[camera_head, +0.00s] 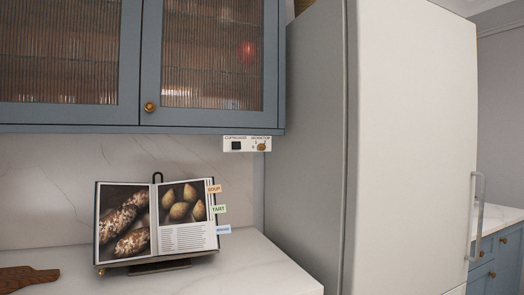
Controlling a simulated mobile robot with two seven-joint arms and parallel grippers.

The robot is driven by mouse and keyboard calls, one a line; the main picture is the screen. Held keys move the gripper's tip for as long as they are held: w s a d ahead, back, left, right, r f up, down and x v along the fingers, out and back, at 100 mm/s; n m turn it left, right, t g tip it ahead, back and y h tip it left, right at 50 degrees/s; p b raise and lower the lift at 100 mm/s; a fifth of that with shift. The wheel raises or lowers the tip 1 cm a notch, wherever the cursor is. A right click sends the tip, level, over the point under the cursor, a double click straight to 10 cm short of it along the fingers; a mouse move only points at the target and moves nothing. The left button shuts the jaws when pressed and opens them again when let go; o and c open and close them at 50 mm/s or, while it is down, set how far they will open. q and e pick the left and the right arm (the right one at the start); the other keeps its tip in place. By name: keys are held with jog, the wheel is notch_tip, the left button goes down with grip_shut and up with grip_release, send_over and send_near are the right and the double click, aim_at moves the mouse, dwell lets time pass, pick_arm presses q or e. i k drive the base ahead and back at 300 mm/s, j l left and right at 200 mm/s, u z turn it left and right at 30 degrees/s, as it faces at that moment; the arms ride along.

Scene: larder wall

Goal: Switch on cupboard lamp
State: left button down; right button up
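A small white switch plate (247,144) is fixed under the right end of the blue wall cupboard (150,60). It carries a dark square switch (236,146) on the left, under a label that seems to read "cupboard". A round brass knob (261,147) sits on its right, under another small label. Whether the dark switch is on or off is too small to tell. The cupboard's two ribbed glass doors are shut, with a brass knob (150,107) on the right door. No lamp body shows. Neither of my grippers is in view.
An open cookbook (185,238) with coloured tabs stands on a stand on the marble counter (255,275), below and left of the switch plate. A wooden board (25,278) lies at the left. A tall fridge (410,150) stands close on the right.

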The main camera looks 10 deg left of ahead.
aim_at(235, 145)
jog(key=i+l, duration=0.9)
jog(key=i, duration=0.15)
